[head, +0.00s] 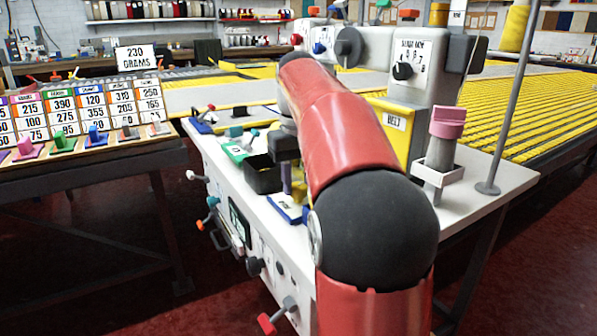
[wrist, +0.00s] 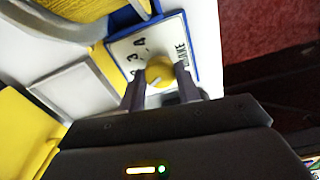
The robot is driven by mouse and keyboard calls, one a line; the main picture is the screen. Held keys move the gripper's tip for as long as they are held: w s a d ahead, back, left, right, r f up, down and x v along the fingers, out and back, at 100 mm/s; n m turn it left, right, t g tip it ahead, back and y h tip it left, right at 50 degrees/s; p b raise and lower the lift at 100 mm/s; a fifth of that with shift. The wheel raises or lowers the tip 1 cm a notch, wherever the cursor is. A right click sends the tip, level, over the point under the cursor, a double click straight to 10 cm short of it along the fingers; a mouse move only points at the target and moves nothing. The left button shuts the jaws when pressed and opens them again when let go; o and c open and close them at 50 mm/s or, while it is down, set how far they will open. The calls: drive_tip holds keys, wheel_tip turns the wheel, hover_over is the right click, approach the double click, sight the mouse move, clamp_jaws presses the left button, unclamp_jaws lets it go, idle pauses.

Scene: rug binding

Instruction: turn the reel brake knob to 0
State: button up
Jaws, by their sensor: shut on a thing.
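The reel brake knob (wrist: 160,70) is yellow and sits on a white dial plate with a blue border (wrist: 186,20). In the wrist view the plate shows numerals including 3 and 4, and lettering partly hidden that seems to end in "AKE". My gripper (wrist: 160,84) has one finger on each side of the knob and is shut on it. A pale mark shows on the knob's near side; which numeral it points to I cannot tell. In the head view the plate (head: 285,208) lies on the white bench top, with the knob (head: 299,191) partly behind my arm.
A black open bin (head: 262,178) stands left of the plate. A pink-topped post (head: 447,124) and a grey machine with a dial (head: 415,70) stand to the right and behind. Knobs and levers stick out of the bench's front. A price board (head: 75,110) stands at the left.

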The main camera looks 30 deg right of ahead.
sight(298, 185)
drive_tip(key=n, duration=0.4)
drive_tip(key=shift+n, duration=2.2)
drive_tip(key=shift+r, duration=0.1)
drive_tip(key=o, duration=1)
drive_tip(key=shift+r, duration=3.85)
